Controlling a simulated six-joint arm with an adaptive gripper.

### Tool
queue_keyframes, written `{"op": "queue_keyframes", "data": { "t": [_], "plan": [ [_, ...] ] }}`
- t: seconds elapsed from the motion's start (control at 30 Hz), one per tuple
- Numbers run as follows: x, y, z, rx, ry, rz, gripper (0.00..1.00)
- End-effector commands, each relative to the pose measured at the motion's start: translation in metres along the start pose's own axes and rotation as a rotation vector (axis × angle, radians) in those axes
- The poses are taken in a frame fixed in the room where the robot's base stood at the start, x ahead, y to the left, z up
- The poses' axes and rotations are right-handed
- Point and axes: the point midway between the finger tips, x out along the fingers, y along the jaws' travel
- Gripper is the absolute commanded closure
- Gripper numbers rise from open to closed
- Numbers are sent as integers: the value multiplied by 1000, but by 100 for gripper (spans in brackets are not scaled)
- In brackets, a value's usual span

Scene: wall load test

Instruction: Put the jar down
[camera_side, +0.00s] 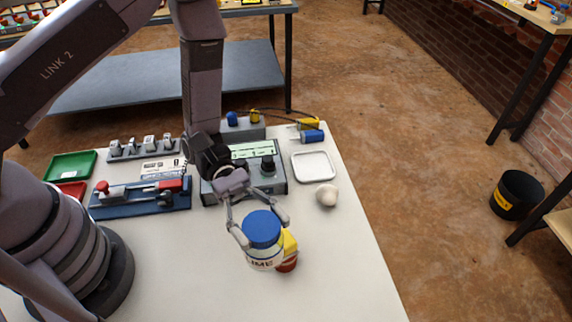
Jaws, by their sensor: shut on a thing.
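The jar (264,257) has a blue lid, and a light body with a label reading "IME". My gripper (260,226) is shut on the jar, with a finger on each side near the lid. The jar looks upright over the front part of the white table (350,285). I cannot tell whether its base touches the table.
A round pale object (326,195) and a white tray (313,166) are near the right edge. A grey instrument box (270,178) stands behind my gripper. A blue fixture (140,198) and a green tray (70,165) are at left. The table's front right is clear.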

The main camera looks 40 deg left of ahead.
Motion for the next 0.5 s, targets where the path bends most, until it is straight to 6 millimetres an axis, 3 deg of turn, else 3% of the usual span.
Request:
{"op": "queue_keyframes", "data": {
  "t": [0.17, 0.43, 0.5],
  "plan": [
    [23, 18, -8, 3, 1, -34, 87],
    [63, 76, -40, 4, 1, -31, 87],
    [68, 84, -57, -1, 2, -31, 87]
  ]
}}
